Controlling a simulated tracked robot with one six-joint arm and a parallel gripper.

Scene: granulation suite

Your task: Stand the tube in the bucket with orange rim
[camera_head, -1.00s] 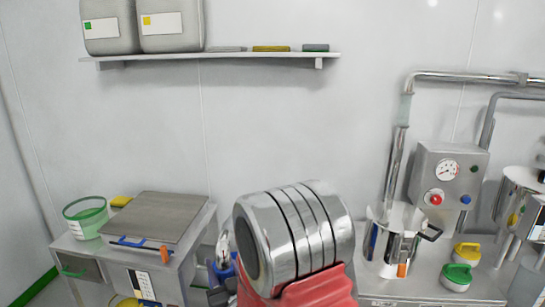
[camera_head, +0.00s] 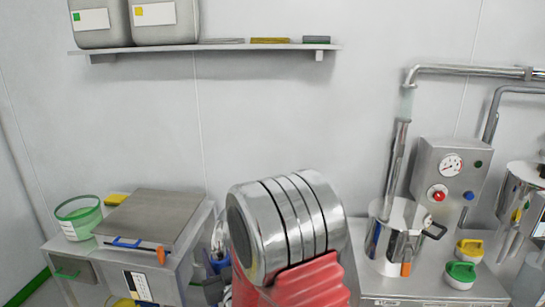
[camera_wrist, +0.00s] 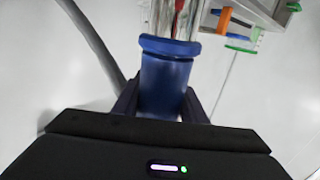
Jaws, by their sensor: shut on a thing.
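My gripper (camera_wrist: 160,105) shows in the wrist view, its dark fingers closed on both sides of a blue cylindrical body with a flared blue collar. This is the blue end of the tube (camera_wrist: 166,75); a clear part with a red streak runs on beyond it, out of the top of the picture. In the head view my own arm covers the middle, and I cannot make out the gripper clearly there. I see no bucket with an orange rim in either view. A clear bucket with a green rim (camera_head: 78,222) stands on the left bench.
The left bench holds a flat steel scale (camera_head: 150,218) and a yellow block (camera_head: 115,199). A steel vessel (camera_head: 397,238), a control box (camera_head: 450,180) and yellow and green knobbed pieces (camera_head: 461,273) stand at right. A wall shelf (camera_head: 215,47) carries two canisters.

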